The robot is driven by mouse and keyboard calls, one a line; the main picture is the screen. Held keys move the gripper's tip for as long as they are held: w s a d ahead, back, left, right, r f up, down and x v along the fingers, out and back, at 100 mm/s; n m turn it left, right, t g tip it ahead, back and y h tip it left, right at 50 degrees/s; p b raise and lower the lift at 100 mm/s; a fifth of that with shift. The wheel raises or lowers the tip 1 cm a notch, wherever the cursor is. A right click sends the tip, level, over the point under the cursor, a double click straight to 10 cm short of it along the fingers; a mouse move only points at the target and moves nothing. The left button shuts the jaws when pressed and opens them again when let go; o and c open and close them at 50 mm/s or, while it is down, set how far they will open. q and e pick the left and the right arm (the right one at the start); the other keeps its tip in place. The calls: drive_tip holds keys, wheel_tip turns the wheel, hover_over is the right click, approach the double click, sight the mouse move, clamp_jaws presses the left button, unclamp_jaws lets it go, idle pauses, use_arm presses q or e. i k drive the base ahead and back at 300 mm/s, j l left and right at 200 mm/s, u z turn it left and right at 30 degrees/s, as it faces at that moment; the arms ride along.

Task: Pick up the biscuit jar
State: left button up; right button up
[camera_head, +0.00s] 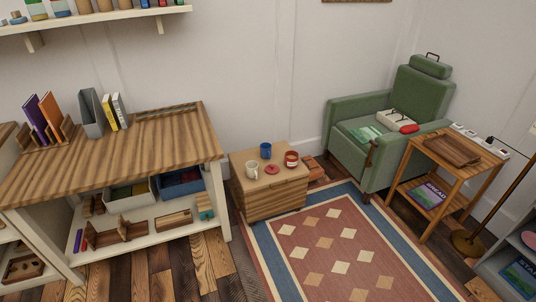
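A small red jar with a pale band (291,159) stands upright on the right side of the low wooden chest (265,196); it looks like the biscuit jar, but the view is too small to be sure. A flat red round piece (271,169), perhaps a lid, lies to its left. A blue mug (266,150) stands behind, and a pale mug (252,169) stands at the left. Neither of my grippers is in view.
A long wooden-topped shelf unit (165,145) with books stands left of the chest. A green armchair (430,95) and a wooden side table (470,170) stand to the right. A patterned rug (335,235) covers the clear floor before the chest.

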sight(290, 162)
drive_tip(key=i+l+z, duration=0.25)
drive_tip(key=i, duration=1.1)
drive_tip(key=i+l+z, duration=0.1)
drive_tip(key=i+z, duration=0.15)
drive_tip(key=i, duration=1.1)
